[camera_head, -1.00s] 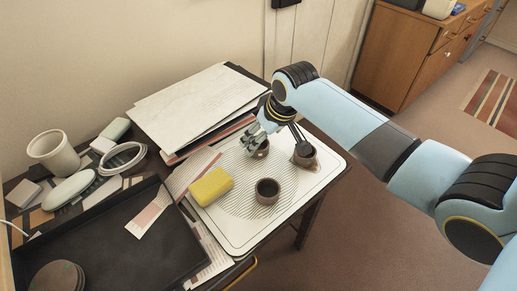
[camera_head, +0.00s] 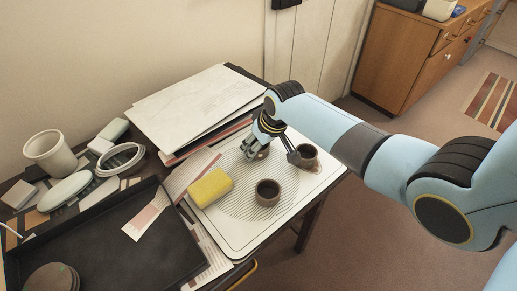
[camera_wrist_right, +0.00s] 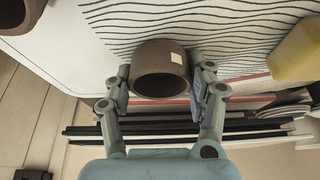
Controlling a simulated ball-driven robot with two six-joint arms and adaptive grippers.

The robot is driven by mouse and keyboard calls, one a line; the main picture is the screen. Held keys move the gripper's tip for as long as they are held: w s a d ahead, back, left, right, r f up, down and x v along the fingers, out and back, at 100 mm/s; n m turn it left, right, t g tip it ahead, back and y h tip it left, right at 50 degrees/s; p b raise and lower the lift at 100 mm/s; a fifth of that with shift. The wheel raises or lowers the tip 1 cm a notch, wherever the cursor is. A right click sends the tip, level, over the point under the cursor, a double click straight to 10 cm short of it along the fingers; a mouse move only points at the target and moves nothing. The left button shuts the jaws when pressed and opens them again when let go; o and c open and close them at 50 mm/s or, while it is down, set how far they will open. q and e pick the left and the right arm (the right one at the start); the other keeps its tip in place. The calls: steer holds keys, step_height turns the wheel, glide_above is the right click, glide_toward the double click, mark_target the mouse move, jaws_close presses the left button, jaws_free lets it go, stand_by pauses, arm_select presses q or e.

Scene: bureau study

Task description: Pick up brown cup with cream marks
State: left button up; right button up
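A brown cup with a small cream square on its side (camera_wrist_right: 160,70) sits between the fingers of my right gripper (camera_wrist_right: 160,92) in the right wrist view. The fingers flank the cup on both sides, with a narrow gap seeming to show at the left; firm contact cannot be made out. In the head view this cup (camera_head: 263,153) is partly hidden by my right gripper (camera_head: 271,150), which is spread around it at the mat's far side. My left gripper is not in view.
A second brown cup (camera_head: 307,152) stands just right of the gripper, and a third (camera_head: 268,187) stands nearer. A yellow sponge-like block (camera_head: 210,187) lies left of them on the white patterned board (camera_head: 245,238). A black tray (camera_head: 95,240) is at left, papers (camera_head: 195,105) behind.

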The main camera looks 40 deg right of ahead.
steer(key=c, duration=0.6)
steer(key=shift+c, duration=0.2)
steer(key=shift+r, duration=0.1)
